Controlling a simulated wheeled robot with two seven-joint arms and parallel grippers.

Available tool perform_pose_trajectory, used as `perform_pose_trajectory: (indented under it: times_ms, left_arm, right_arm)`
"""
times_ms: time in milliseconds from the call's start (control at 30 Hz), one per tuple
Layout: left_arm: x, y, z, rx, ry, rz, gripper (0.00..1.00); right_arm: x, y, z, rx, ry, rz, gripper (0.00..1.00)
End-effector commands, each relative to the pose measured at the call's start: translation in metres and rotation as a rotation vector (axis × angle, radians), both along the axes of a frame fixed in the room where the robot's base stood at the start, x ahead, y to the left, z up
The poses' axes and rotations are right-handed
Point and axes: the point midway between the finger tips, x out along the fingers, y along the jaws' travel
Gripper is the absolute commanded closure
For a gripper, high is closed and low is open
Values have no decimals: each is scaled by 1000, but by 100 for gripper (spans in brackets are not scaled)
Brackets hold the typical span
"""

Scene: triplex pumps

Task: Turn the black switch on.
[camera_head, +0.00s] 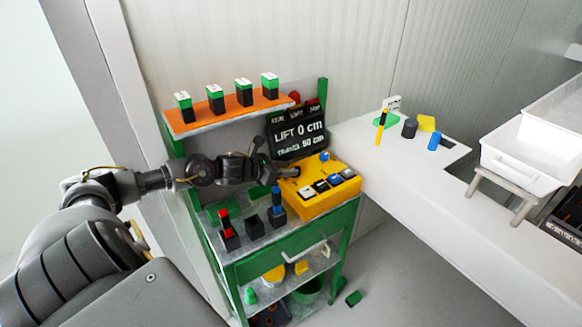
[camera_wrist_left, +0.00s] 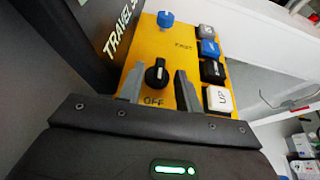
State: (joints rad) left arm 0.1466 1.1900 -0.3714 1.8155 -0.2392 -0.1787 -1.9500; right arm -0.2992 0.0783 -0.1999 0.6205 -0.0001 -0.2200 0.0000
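The black switch (camera_wrist_left: 157,75) is a round knob with a white mark on a yellow control box (camera_head: 325,198). The word OFF is printed beside it, on the side nearer my gripper in the left wrist view. My left gripper (camera_wrist_left: 158,84) is open, with one finger on each side of the knob and gaps visible between. In the head view my left gripper (camera_head: 288,171) is at the left side of the yellow box and hides most of the switch. My right gripper is not in view.
A blue knob (camera_wrist_left: 165,19) and a row of push buttons, including a white UP button (camera_wrist_left: 219,99), share the box. A black display (camera_head: 298,132) stands behind it. Red, black and blue pieces (camera_head: 253,227) stand on the green cart's top. A white counter (camera_head: 405,170) lies right.

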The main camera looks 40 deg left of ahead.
Motion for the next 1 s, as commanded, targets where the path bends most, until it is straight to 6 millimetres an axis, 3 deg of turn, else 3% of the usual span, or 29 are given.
perform_pose_trajectory:
  times_ms: [200, 533, 800, 1000]
  left_arm:
    - [16, -5, -6, -1, 0, 0, 65]
    - [18, -6, -9, 1, 2, 0, 65]
    - [18, -5, -9, 0, 1, 0, 100]
    - [18, -6, -9, 1, 1, 13, 100]
  right_arm:
    - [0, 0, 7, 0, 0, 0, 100]
    - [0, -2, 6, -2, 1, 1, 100]
    - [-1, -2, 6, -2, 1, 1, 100]
    - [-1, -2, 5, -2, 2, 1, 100]
